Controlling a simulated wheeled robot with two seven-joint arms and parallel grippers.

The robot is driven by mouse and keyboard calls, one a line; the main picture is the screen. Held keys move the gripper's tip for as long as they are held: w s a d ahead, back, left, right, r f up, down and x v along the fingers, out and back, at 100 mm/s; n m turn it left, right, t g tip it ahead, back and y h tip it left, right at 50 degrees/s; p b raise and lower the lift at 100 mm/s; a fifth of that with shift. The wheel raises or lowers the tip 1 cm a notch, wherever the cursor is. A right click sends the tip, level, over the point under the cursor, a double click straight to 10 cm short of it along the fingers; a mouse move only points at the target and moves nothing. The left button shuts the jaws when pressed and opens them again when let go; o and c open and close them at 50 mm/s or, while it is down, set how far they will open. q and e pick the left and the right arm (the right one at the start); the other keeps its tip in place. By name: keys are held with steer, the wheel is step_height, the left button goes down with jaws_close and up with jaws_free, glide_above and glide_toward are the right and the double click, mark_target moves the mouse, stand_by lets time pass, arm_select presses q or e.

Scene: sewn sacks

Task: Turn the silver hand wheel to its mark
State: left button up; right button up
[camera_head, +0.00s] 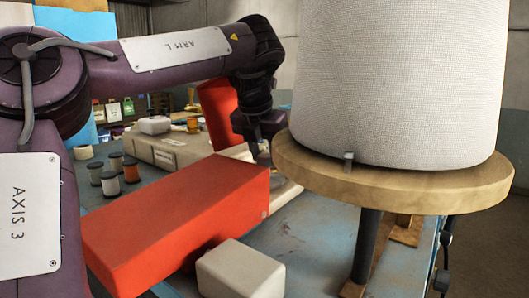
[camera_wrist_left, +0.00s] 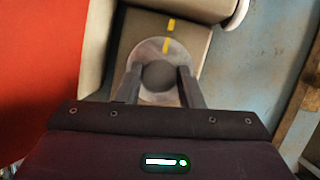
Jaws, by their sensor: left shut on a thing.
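The silver hand wheel (camera_wrist_left: 147,57) is a round disc with a dark round hub (camera_wrist_left: 158,75), seen from above in the left wrist view. A yellow stripe on its rim (camera_wrist_left: 166,45) roughly lines up with the yellow mark (camera_wrist_left: 171,24) on the beige housing beyond it. My left gripper (camera_wrist_left: 160,84) has its two fingers on either side of the hub, shut on it. In the head view my left gripper (camera_head: 262,148) reaches down behind the red block, and the wheel is largely hidden there. My right gripper is in neither view.
A long red block (camera_head: 180,225) lies in front of my left gripper. A pale box (camera_head: 240,270) stands nearer. A round wooden board (camera_head: 400,187) bearing a large white woven form fills the right. Several thread spools (camera_head: 112,185) stand at left on the blue table.

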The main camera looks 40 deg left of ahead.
arm_select(q)
steer(key=o, duration=1)
steer(key=shift+s+r, duration=0.1)
steer(key=shift+r, duration=0.35)
steer(key=s+d+r, duration=0.1)
steer(key=s, duration=0.3)
steer(key=s+d+r, duration=0.1)
steer(key=s+d, duration=0.1)
steer(key=s, duration=0.2)
steer(key=s+d+r, duration=0.1)
steer(key=s+r, duration=0.1)
steer(key=s, duration=0.2)
steer(key=shift+d+b, duration=0.3)
steer(key=shift+b, duration=0.05)
steer(key=shift+s+d+f, duration=0.15)
steer(key=shift+s, duration=0.3)
